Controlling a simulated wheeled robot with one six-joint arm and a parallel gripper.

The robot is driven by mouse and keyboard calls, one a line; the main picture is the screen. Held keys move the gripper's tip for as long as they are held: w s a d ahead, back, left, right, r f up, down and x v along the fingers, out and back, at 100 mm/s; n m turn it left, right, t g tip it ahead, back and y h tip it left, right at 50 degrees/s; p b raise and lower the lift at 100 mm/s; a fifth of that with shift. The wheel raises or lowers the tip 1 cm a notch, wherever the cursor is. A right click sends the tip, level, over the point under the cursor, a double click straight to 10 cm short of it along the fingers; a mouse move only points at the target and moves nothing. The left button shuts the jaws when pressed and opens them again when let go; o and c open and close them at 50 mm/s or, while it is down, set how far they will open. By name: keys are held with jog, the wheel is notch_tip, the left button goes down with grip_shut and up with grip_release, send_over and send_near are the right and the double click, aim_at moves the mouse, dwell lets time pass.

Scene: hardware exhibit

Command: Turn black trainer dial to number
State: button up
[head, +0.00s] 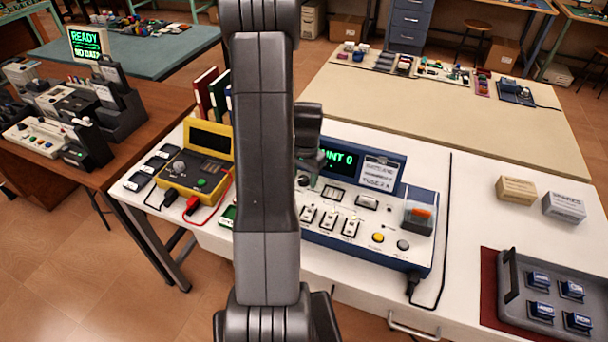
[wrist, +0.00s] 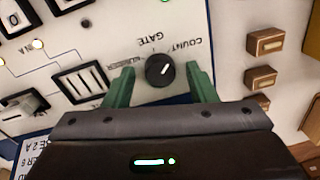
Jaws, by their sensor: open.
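The trainer (head: 385,222) is a white-topped, blue-edged console on the white bench; its raised green display (head: 341,159) is partly hidden by my arm and shows "UNT 0". In the wrist view, the black dial (wrist: 160,71) is round with a white pointer mark aimed up and right, toward the printed word COUNT. Upside-down labels COUNT, GATE and what looks like NUMBER surround it. My gripper (wrist: 160,74) is open, with one green finger on each side of the dial and a gap on both sides. Whether the fingertips reach down around it I cannot tell.
A yellow meter (head: 196,165) with red and black leads stands left of the trainer. A grey tray (head: 528,266) with blue blocks and two small boxes (head: 517,190) are at the right.

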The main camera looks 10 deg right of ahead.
jog(key=c, duration=1)
jog(key=n+b, duration=0.2)
jog(key=n, duration=0.1)
jog(key=shift+f+n+b, duration=0.1)
jog(key=shift+n+b, duration=0.25)
jog(key=shift+n, duration=0.05)
jog(key=n+b, duration=0.2)
jog(key=n, duration=0.2)
jog(key=shift+w+n, duration=0.1)
jog(key=shift+n, duration=0.2)
jog(key=n+b, duration=0.1)
jog(key=n, duration=0.3)
jog(key=shift+n+g, duration=0.3)
jog(key=shift+n+b, duration=0.7)
jog(key=shift+n, duration=1.8)
